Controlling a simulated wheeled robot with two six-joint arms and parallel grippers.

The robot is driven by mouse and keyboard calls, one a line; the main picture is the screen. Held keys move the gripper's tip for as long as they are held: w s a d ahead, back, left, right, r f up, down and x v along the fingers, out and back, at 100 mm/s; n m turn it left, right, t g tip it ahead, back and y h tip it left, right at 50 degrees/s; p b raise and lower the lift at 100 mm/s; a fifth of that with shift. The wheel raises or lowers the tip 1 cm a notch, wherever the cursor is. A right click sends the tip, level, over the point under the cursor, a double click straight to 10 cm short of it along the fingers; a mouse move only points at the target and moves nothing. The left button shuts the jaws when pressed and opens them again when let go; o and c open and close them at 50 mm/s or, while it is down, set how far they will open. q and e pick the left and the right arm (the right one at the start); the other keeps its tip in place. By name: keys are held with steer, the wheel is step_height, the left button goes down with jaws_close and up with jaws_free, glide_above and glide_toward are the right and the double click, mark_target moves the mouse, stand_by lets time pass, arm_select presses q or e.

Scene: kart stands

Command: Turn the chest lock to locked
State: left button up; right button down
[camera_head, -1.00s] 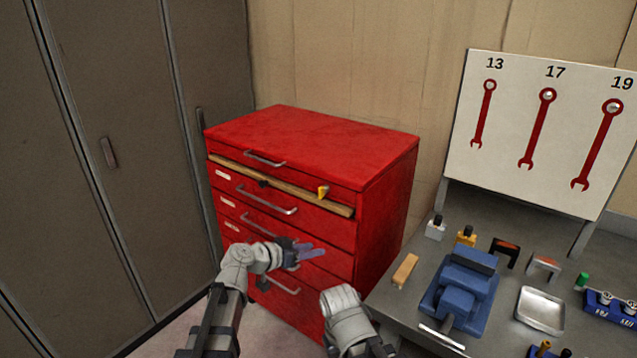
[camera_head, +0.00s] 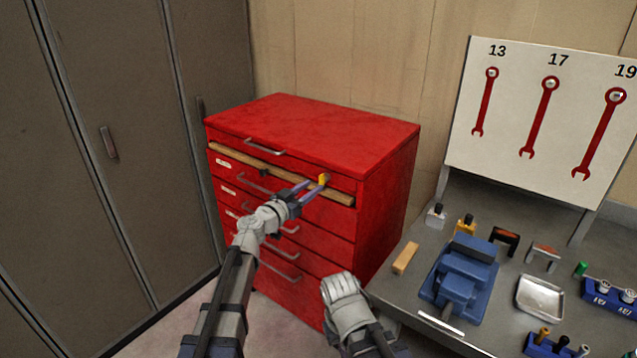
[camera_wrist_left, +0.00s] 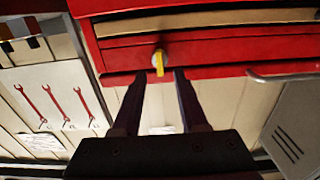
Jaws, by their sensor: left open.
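The red chest (camera_head: 387,215) stands against the wall, with several drawers. Its lock has a small yellow knob (camera_head: 324,180) near the right end of the top drawer front. In the left wrist view the yellow knob (camera_wrist_left: 158,62) points straight along the picture's vertical. My left gripper (camera_head: 314,187) is open, its fingertips just short of the knob. In the left wrist view the left gripper's fingers (camera_wrist_left: 159,78) lie one on each side of the knob, with gaps; I cannot tell whether they reach around it. The right gripper's fingers do not show.
Bar handles, such as the top one (camera_head: 264,147), stick out. Right of the chest is a workbench with a blue vise (camera_head: 460,272), a metal tray (camera_head: 540,297) and small parts. Grey lockers (camera_head: 110,220) stand at left.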

mark_target(320, 181)
arm_select(q)
steer(key=x, duration=0.4)
steer(key=shift+w+d, duration=0.1)
steer(key=shift+w, duration=0.1)
steer(key=shift+c, duration=0.2)
jaws_close()
